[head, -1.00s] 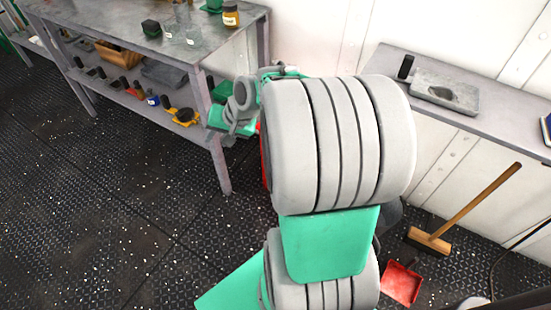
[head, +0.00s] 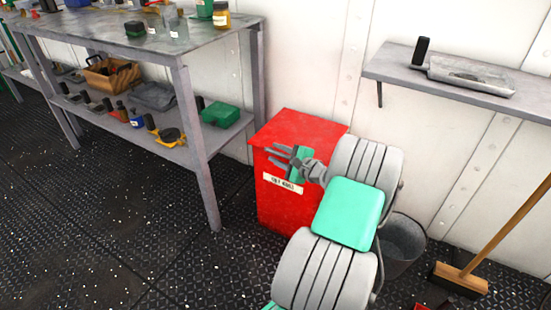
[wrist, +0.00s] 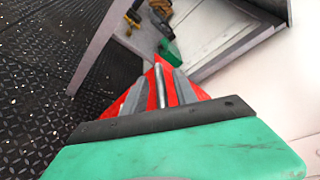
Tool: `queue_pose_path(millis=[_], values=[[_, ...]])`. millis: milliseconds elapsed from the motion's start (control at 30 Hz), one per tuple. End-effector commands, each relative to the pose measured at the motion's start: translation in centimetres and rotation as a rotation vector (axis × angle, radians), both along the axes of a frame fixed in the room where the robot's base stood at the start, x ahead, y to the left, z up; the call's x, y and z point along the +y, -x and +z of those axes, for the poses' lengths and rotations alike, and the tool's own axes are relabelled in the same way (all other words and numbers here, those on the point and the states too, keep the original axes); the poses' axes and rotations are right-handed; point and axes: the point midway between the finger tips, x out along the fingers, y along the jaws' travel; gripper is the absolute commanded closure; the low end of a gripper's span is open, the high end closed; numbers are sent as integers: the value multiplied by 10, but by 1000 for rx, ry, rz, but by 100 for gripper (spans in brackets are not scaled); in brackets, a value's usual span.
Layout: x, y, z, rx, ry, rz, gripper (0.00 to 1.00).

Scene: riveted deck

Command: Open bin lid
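A red bin (head: 271,205) stands against the white wall to the right of the workbench, with a white label on its front. Its red lid (head: 302,125) lies flat and closed on top. My gripper (head: 272,158) is in front of the bin's upper front, just below the lid edge, and hides part of that face. In the wrist view the fingers (wrist: 160,92) point at the red bin (wrist: 197,92). I cannot tell whether they touch it.
A metal workbench (head: 178,52) with a loaded lower shelf stands left of the bin. A grey bucket (head: 405,245) is right of my arm, with a broom (head: 460,279) beyond. A wall shelf (head: 470,84) is at the upper right. The floor at left is clear.

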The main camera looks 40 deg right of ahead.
Motion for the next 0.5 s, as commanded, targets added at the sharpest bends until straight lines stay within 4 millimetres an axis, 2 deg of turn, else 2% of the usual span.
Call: queue_pose_path(millis=[100,333,500], values=[[0,-9,-2,-1,2,1,66],[0,-10,-1,-1,2,0,66],[0,-10,-1,0,2,0,80]])
